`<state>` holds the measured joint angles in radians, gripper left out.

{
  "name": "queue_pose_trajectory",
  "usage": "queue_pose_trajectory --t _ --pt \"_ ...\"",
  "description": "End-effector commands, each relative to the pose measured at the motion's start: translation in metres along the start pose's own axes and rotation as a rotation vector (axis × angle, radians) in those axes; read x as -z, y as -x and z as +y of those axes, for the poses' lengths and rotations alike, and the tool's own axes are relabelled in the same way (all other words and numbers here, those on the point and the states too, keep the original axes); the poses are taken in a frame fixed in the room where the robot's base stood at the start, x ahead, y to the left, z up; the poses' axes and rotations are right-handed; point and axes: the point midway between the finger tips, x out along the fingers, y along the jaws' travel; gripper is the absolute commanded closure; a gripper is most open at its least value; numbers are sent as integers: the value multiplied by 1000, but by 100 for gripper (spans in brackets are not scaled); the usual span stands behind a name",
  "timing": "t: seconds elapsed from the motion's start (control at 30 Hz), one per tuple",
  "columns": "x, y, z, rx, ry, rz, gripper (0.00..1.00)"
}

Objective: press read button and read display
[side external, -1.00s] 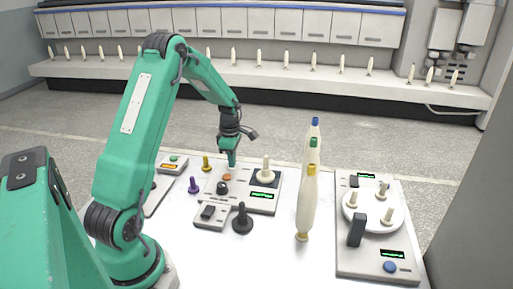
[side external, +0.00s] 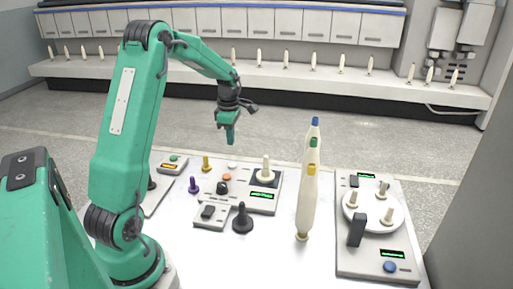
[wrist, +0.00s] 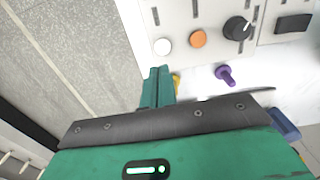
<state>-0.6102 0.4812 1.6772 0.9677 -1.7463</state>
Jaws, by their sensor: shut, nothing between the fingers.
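My gripper (side external: 229,141) is shut and empty, held in the air above the back edge of the central panel (side external: 213,196). The panel has a white button (side external: 232,165), an orange button (side external: 227,177), a black knob (side external: 222,188) and a lit green display (side external: 262,195) too small to read. In the wrist view my shut fingertips (wrist: 156,72) point towards the panel; the white button (wrist: 163,46) and orange button (wrist: 198,39) show just beyond them. No label shows which button is the read one.
A bobbin (side external: 266,172) stands on the panel's dark pad. Yellow (side external: 206,163), purple (side external: 194,186) and black (side external: 242,218) pegs stand around it. Tall bobbins (side external: 308,200) stand to the right, then a turntable panel (side external: 375,250) with a blue button (side external: 390,266).

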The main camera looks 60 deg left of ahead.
Motion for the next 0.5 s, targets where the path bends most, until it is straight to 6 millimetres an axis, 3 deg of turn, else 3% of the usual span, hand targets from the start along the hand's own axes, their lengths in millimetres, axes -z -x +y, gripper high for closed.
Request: queue_pose_trajectory --t 0.2,0.5 --pt "0 33 2 -4 0 -1 100" --pt "0 50 2 -3 0 -1 100"
